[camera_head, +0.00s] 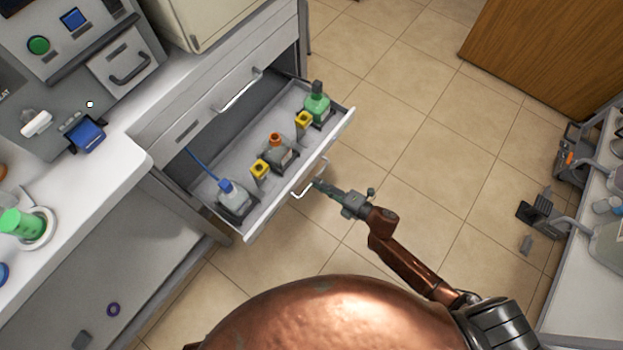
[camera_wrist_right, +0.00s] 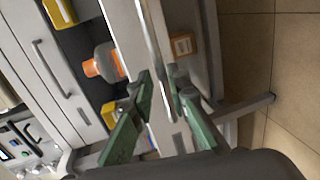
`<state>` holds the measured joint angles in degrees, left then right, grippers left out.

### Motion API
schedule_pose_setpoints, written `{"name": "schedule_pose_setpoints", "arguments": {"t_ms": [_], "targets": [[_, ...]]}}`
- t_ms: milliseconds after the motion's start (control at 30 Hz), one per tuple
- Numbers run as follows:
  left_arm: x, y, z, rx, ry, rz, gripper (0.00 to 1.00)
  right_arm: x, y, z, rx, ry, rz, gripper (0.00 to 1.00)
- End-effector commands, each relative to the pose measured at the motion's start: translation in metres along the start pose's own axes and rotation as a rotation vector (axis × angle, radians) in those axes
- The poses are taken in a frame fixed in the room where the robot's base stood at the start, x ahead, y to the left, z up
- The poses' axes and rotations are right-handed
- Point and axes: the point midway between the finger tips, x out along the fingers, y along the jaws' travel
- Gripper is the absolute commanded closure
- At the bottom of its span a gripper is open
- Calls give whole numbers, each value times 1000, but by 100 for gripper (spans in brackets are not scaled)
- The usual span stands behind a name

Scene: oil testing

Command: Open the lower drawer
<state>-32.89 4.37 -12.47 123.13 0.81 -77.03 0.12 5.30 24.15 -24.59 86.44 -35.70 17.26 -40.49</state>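The lower drawer (camera_head: 229,232) of the grey cabinet is pulled out a long way. It holds a green bottle (camera_head: 316,102), an orange-capped bottle (camera_head: 277,150), a blue-capped bottle (camera_head: 232,195) and two small yellow-topped containers. Its bar handle (camera_head: 300,195) is on the front face. My right gripper (camera_head: 318,186) is at this handle. In the right wrist view, its green fingers (camera_wrist_right: 161,84) stand close on either side of the bar, and it looks shut on it. My left gripper is not in view.
A closed drawer with a handle (camera_head: 238,91) is above the open one. The white counter (camera_head: 105,160) is at the left. Tiled floor (camera_head: 410,120) is clear in front of the drawer. A wooden cabinet (camera_head: 550,50) and a side table (camera_head: 570,300) stand at the right.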

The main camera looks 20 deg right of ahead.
Motion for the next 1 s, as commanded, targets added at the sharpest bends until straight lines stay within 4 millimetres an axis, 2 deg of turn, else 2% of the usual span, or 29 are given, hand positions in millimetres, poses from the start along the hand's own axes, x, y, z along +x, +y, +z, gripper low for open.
{"name": "schedule_pose_setpoints", "arguments": {"t_ms": [33, 200, 400, 567, 1000], "targets": [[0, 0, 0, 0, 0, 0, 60, -13, -1, 0, 0, -1, -3, 84], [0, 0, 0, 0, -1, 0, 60, -46, -1, 0, 0, 0, -2, 84], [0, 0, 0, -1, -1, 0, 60, -71, -1, -1, 1, 1, -1, 84], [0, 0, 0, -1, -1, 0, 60, -77, -1, -1, 1, 1, -1, 84], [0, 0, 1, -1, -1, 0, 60, -77, 0, 0, 1, 1, 0, 84]]}}
